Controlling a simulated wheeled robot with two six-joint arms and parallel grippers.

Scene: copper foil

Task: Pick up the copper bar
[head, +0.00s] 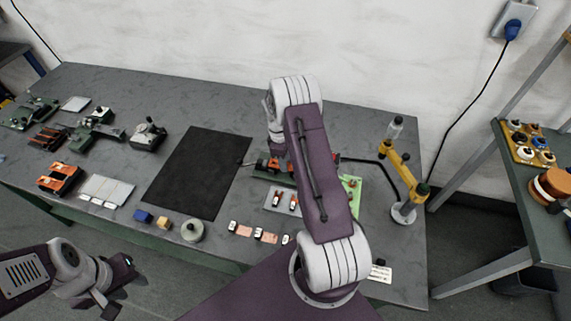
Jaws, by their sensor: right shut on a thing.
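My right arm bends over the middle of the table, and its wrist hangs down behind my own upper link. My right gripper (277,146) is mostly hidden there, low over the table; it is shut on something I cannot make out. I cannot identify a copper bar for certain. Two small copper-coloured pieces with pale ends, one at left (243,231) and one at right (265,236), lie near the table's front edge. My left gripper (121,286) is open and empty, in front of the table at lower left.
A black mat (198,172) lies left of my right arm. Near the front edge are a blue block (143,216), a yellow block (164,223) and a round roll (192,231). A yellow jointed stand (404,172) rises at right. Tools and orange parts crowd the left end.

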